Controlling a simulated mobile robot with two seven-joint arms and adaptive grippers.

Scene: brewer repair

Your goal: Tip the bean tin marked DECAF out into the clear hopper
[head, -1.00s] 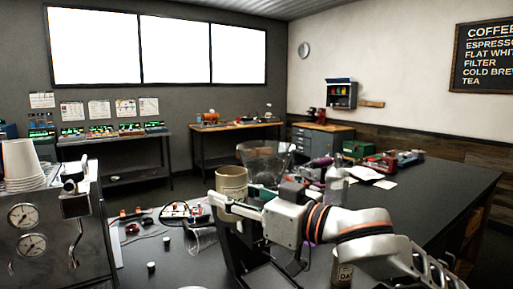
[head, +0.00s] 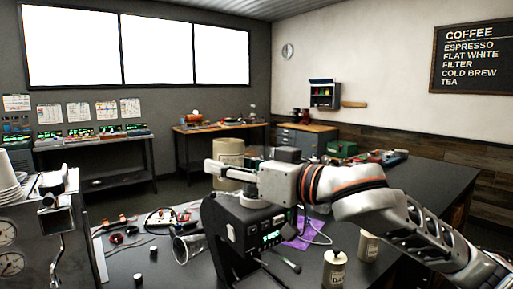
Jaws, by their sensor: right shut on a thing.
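My right gripper (head: 226,172) reaches in from the right and is shut on a beige tin (head: 229,152). The tin is roughly upright, above the black grinder (head: 238,228) with a lit green display. No lettering can be read on the side of the tin that shows. The clear hopper cannot be made out now; the tin, gripper and wrist cover the space above the grinder. My left gripper is not in view.
Two pale labelled tins, one in front (head: 334,270) and one behind (head: 368,246), stand on the dark table right of the grinder. A clear cone-shaped vessel (head: 188,246) lies to its left. A steel espresso machine (head: 40,235) stands at the left edge.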

